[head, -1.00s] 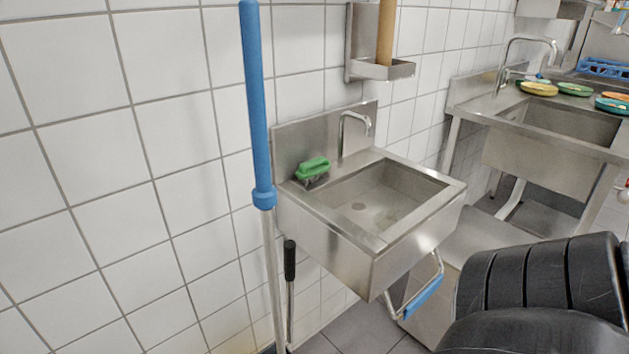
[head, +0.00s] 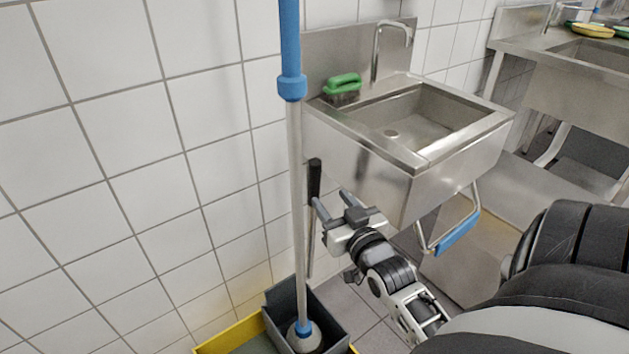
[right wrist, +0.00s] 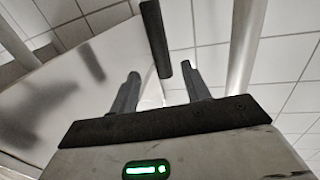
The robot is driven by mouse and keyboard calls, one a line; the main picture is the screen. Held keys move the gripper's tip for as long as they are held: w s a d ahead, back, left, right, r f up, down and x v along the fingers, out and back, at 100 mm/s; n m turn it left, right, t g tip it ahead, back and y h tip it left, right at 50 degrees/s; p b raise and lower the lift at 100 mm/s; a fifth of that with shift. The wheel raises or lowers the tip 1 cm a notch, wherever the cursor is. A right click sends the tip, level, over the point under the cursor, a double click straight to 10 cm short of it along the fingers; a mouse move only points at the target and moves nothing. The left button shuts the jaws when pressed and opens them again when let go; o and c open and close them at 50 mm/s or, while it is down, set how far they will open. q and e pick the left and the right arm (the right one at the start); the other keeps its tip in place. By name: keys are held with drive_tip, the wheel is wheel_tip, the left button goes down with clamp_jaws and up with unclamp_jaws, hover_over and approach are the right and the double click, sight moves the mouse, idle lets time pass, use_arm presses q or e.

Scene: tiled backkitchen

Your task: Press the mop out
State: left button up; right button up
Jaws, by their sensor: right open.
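The mop's pole (head: 298,190), with a blue upper handle (head: 289,45), stands nearly upright. Its lower end goes into a grey box-shaped press (head: 335,316) above a yellow bucket (head: 226,341); the mop head is mostly hidden. A lever with a black grip (head: 314,180) rises beside the pole. My right gripper (head: 330,203) is open and empty, just right of this grip. In the right wrist view, the black grip (right wrist: 155,38) shows beyond the gap between my open fingers, and the pole (right wrist: 245,45) lies to the right. My left gripper is not in view.
A steel hand sink (head: 370,165) hangs on the tiled wall close above my right gripper, with a green brush (head: 342,83) on its ledge. A blue-padded bar (head: 457,236) hangs below the sink. A larger sink counter (head: 580,84) stands at right.

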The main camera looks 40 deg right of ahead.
sight(317, 183)
drive_tip(key=x, duration=0.8)
drive_tip(key=shift+a+f+b, duration=0.1)
drive_tip(key=shift+b, duration=0.3)
drive_tip(key=shift+w+d, duration=0.2)
drive_tip(key=shift+w, duration=0.35)
